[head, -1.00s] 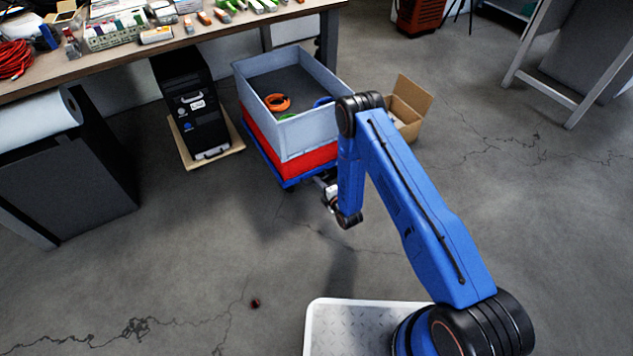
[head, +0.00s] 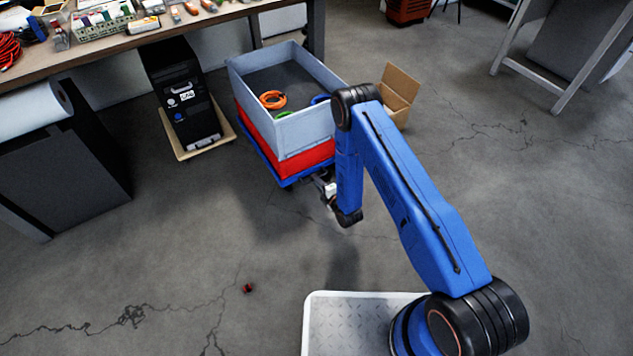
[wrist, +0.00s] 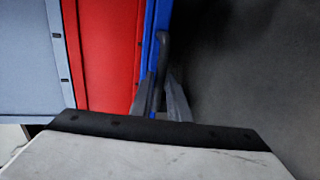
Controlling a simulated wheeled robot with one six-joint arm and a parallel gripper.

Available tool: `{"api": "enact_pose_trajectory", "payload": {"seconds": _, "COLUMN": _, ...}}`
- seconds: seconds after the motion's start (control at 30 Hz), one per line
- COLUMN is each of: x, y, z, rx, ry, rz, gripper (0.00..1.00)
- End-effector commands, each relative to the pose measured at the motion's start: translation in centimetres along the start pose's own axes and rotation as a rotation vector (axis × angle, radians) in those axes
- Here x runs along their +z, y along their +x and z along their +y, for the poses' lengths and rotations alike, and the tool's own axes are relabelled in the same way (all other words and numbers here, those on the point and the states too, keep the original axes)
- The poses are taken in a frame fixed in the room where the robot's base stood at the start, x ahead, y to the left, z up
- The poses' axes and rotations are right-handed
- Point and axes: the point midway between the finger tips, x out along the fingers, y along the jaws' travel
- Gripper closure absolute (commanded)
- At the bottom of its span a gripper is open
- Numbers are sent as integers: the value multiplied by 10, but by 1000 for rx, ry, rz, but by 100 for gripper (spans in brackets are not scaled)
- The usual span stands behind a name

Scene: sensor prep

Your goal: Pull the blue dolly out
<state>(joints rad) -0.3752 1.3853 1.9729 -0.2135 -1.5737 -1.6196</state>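The blue dolly (head: 289,183) stands on the floor in front of the workbench, carrying a red crate (head: 305,161) with a grey-blue crate (head: 302,133) on top. In the wrist view the dolly's blue edge (wrist: 151,45) runs down beside the red crate. My gripper (head: 328,187) is low at the dolly's near right end, partly hidden by my arm. In the wrist view its fingers (wrist: 163,97) close around a dark bar, apparently the dolly's handle (wrist: 163,50). The exact contact is small and dark.
A black computer (head: 183,95) on a wooden board (head: 222,136) stands left of the dolly. An open cardboard box (head: 398,88) is close on its right. The workbench (head: 140,50) is behind. A small red object (head: 248,288) lies on the otherwise clear near floor.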

Motion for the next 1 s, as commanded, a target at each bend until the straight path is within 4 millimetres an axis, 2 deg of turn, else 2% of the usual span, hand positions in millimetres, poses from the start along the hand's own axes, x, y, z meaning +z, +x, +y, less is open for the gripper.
{"api": "enact_pose_trajectory", "payload": {"seconds": 0.33, "x": 0, "y": 0, "z": 0, "rx": 1, "ry": 0, "rz": 0, "gripper": 70}}
{"api": "enact_pose_trajectory", "payload": {"seconds": 0.47, "x": 0, "y": -6, "z": 0, "rx": 0, "ry": 0, "rz": 0, "gripper": 70}}
{"api": "enact_pose_trajectory", "payload": {"seconds": 0.67, "x": 0, "y": -37, "z": -1, "rx": -2, "ry": 1, "rz": -1, "gripper": 70}}
{"api": "enact_pose_trajectory", "payload": {"seconds": 1.0, "x": 1, "y": -105, "z": -1, "rx": -2, "ry": 1, "rz": -2, "gripper": 70}}
